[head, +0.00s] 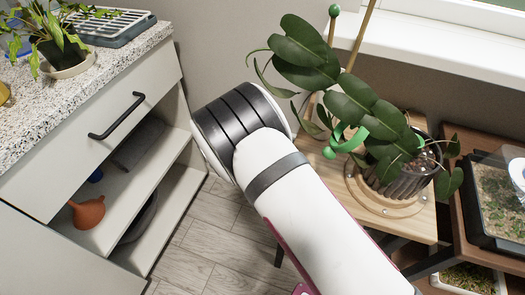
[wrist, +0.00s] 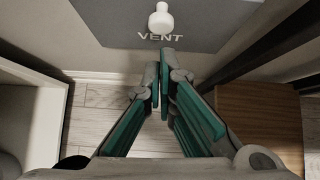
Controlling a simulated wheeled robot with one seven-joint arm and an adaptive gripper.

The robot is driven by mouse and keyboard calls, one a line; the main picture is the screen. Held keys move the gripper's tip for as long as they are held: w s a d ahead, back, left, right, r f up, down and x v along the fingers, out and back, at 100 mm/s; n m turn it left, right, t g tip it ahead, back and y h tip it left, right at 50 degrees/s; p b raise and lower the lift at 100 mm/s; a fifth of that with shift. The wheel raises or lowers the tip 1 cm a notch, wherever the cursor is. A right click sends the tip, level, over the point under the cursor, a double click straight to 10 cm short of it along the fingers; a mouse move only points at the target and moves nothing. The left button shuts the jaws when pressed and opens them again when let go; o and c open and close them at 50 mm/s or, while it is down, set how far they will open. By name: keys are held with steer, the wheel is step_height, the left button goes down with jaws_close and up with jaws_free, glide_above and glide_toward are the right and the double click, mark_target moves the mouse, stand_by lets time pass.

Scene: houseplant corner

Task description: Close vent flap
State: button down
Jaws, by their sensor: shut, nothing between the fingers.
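The vent flap (wrist: 115,22) is a grey panel marked VENT with a white round knob (wrist: 160,20), at the top of the wrist view. Its upper part is cut off, and I cannot tell how far it stands open. My gripper (wrist: 164,72) is shut and empty, its teal fingers together just below the panel's lower edge in the picture. I cannot tell whether the fingertips touch the panel. In the head view my arm hides the gripper, and the flap does not show there.
A white cabinet (head: 95,135) with open shelves stands left, holding an orange pot (head: 88,212). A potted plant (head: 405,180) stands on a wooden stand (head: 420,228) at right, close to my arm. A tray (head: 490,235) sits farther right. Tiled floor (head: 205,250) lies between.

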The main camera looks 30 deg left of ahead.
step_height(320, 180, up, 10)
steer(key=s+p, duration=0.2)
steer(key=s, duration=0.1)
steer(key=shift+d+f+p, duration=0.15)
steer(key=shift+d+p, duration=0.15)
steer(key=shift+d, duration=0.15)
